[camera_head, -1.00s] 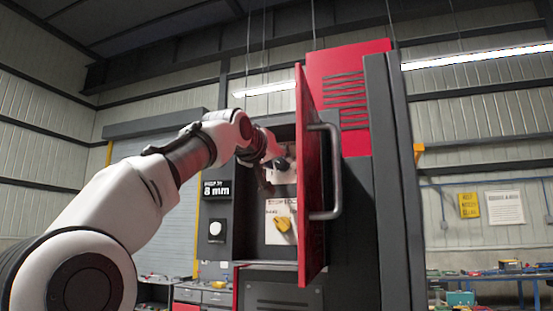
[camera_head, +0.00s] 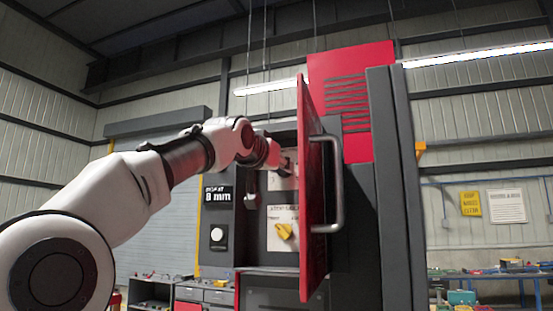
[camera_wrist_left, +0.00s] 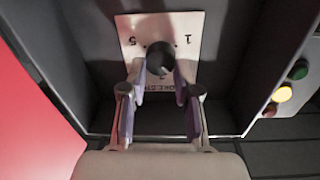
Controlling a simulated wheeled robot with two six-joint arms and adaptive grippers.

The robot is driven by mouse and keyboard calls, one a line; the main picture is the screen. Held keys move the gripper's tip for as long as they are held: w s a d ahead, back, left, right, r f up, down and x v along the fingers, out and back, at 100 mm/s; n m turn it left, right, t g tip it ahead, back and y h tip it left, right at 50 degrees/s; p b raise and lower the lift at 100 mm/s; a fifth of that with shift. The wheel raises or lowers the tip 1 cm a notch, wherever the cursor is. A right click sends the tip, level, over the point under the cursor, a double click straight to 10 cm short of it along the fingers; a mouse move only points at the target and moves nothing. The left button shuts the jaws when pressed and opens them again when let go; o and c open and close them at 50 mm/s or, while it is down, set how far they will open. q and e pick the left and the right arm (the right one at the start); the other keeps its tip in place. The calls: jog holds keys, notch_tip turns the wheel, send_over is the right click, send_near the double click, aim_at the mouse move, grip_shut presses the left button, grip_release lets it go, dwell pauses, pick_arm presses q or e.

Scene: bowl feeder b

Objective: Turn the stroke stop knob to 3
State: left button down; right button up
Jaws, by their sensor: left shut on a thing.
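In the left wrist view, a round black knob (camera_wrist_left: 160,57) stands on a white plate (camera_wrist_left: 208,22) marked 1 at the right and 5 at the left. Lettering under the knob is partly covered by my fingers. My left gripper (camera_wrist_left: 160,70) is shut on the black knob, one finger on each side. In the head view my left gripper (camera_head: 287,165) reaches into the open cabinet at the upper white plate, and the black knob is hidden there. No 3 can be read. My right gripper is not in view.
The open red door (camera_head: 312,220) with its grey handle (camera_head: 339,185) stands close right of my arm. A yellow knob (camera_head: 284,231) sits on the lower plate. A sign reading 8 mm (camera_head: 217,196) is at the left. Coloured buttons (camera_wrist_left: 283,93) show in the wrist view.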

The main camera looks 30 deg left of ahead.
pick_arm(q)
jog(key=shift+d+m+p, duration=0.1)
jog(key=shift+m+p, duration=1.05)
jog(key=shift+m, duration=2.65)
jog(key=shift+r, duration=0.1)
